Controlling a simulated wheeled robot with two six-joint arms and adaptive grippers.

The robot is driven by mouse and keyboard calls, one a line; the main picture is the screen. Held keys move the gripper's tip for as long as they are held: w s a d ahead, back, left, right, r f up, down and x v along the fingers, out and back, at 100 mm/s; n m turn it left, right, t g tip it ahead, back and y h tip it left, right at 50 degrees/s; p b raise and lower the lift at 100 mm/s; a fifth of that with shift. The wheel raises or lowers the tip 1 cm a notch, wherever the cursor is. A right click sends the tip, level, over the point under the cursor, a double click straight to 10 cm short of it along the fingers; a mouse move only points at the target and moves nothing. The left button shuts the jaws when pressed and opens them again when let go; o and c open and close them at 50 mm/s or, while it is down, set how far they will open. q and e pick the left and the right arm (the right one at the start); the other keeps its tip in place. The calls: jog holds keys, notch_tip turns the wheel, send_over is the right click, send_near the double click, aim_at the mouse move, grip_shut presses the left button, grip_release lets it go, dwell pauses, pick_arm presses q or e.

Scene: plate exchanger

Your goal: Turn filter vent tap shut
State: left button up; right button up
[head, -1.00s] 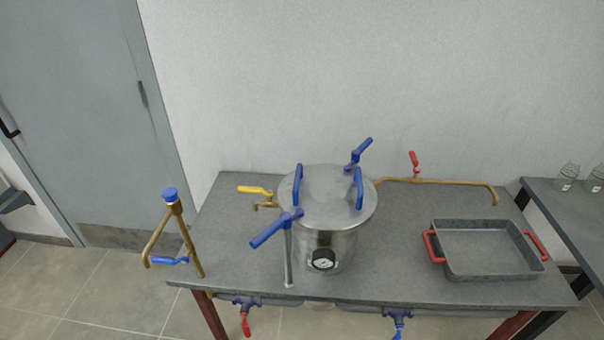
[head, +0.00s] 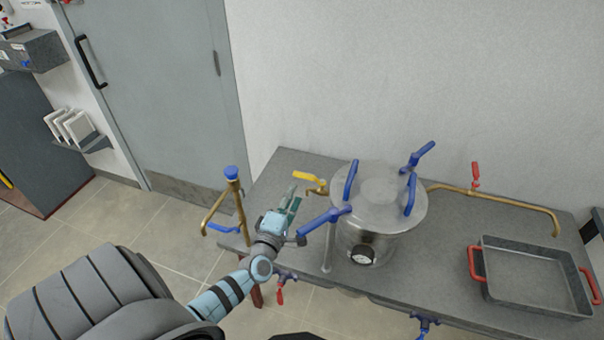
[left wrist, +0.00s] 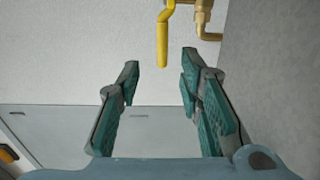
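A tap with a yellow lever (head: 308,180) and brass body stands on the bench, left of a steel pot (head: 375,215) with a lid and gauge. No label shows which tap is the filter vent tap. My left gripper (head: 295,197) is just left of the yellow lever, apart from it. In the left wrist view, the gripper (left wrist: 160,62) has its two green-padded fingers spread with nothing between them. The yellow lever (left wrist: 162,40) hangs down just beyond the fingertips, roughly in line with the gap. The brass body (left wrist: 204,22) is to its right. My right gripper is not in view.
A blue lever (head: 325,220) sticks out from the pot's front left, close to my left gripper. A brass pipe stand with a blue cap (head: 231,173) is left of the gripper. A tray with red handles (head: 530,275) lies at the right. The wall is behind.

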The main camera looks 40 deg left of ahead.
aim_at(301, 177)
pick_arm(q)
jog(key=b+x, duration=0.1)
jog(key=x, duration=0.4)
jog(key=b+x, duration=0.1)
jog(key=x, duration=0.2)
jog(key=shift+w+a+f+b, duration=0.15)
jog(key=shift+w+f+b, duration=0.05)
jog(key=shift+f+b, duration=0.15)
jog(key=shift+w+a+r, duration=0.15)
jog(key=shift+w, duration=0.45)
jog(key=shift+c, duration=0.5)
jog(key=shift+s, duration=0.1)
grip_shut()
